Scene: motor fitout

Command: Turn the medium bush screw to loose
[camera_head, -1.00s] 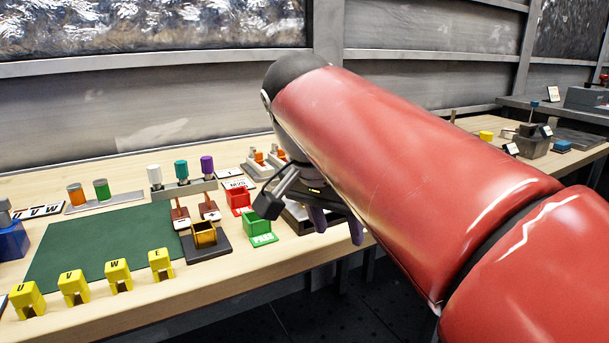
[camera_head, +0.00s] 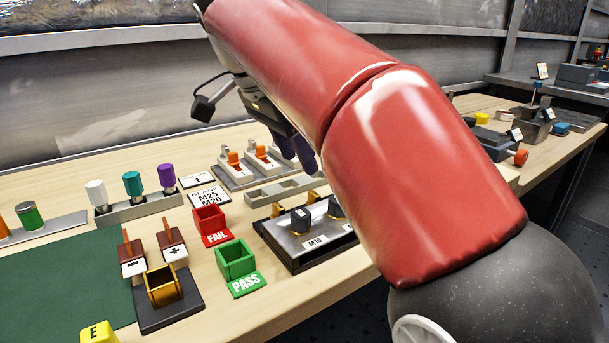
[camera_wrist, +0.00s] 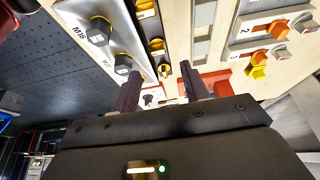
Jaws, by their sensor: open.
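A dark panel with a metal top plate (camera_head: 297,243) lies near the bench's front edge. In the head view it carries a black knob (camera_head: 300,221) by the M16 label and a second black knob (camera_head: 336,208), partly hidden by my arm. In the wrist view, the M16 knob (camera_wrist: 99,31) and the M20 knob (camera_wrist: 122,66) stand in a row at upper left. The M20 knob, apparently the medium one, is beside my left finger. My gripper (camera_head: 293,150) is open and empty above the bench; it also shows in the wrist view (camera_wrist: 160,69). Contact is not visible.
A red FAIL bin (camera_head: 211,229) and green PASS bin (camera_head: 237,262) stand left of the panel. Orange-levered switches (camera_head: 247,164) sit behind it. A grey slotted rail (camera_head: 280,190) lies between them. A green mat (camera_head: 65,281) is at left.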

